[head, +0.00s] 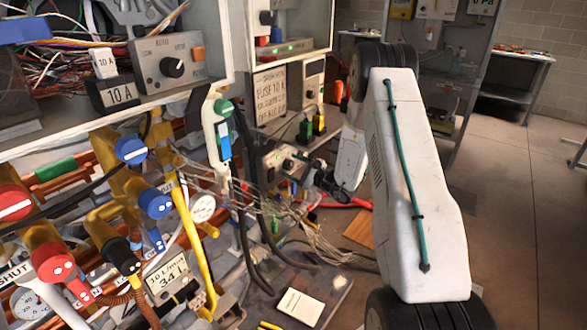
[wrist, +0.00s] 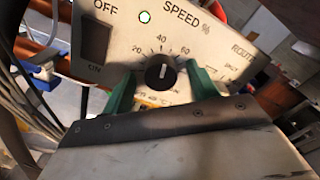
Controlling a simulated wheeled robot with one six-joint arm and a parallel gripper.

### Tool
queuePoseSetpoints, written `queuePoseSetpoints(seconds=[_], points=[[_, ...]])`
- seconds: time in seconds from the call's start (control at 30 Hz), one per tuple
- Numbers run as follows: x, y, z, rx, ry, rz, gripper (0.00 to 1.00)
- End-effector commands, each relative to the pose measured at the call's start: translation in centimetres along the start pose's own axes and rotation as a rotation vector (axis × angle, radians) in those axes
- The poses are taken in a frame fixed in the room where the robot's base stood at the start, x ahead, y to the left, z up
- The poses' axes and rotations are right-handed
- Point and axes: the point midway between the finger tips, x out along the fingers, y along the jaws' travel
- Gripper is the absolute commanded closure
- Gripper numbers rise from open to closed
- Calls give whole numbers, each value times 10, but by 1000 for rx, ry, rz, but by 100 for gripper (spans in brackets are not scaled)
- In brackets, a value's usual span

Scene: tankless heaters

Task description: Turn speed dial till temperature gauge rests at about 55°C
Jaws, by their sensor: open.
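The speed dial (wrist: 160,75) is a black knob on a pale panel marked SPEED %, with the numbers 20, 40 and 60 readable. Its white pointer line stands nearly upright, between 40 and 60. My gripper (wrist: 161,82) is open, with one green finger on each side of the dial. I cannot tell whether the fingers touch it. In the head view my gripper (head: 305,170) is at the small speed panel (head: 283,157). A round white gauge (head: 203,208) is on the pipework to its left. Its reading is too small to make out, and I cannot tell which gauge shows temperature.
The panel also has a dark OFF/ON switch (wrist: 97,40) and a lit round lamp (wrist: 144,16). Loose wires (head: 310,235) hang below the panel. Red and blue valve knobs and another gauge (head: 30,303) crowd the left. Open floor (head: 525,210) lies at right.

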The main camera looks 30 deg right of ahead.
Motion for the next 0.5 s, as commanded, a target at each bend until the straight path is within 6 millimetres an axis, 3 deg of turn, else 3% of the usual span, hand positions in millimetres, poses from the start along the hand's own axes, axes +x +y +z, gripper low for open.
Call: queuePoseSetpoints(seconds=[0.17,0.33,0.5], points=[[0,0,0,0,0,0,41],[0,0,0,0,0,0,85],[0,0,0,18,0,0,86]])
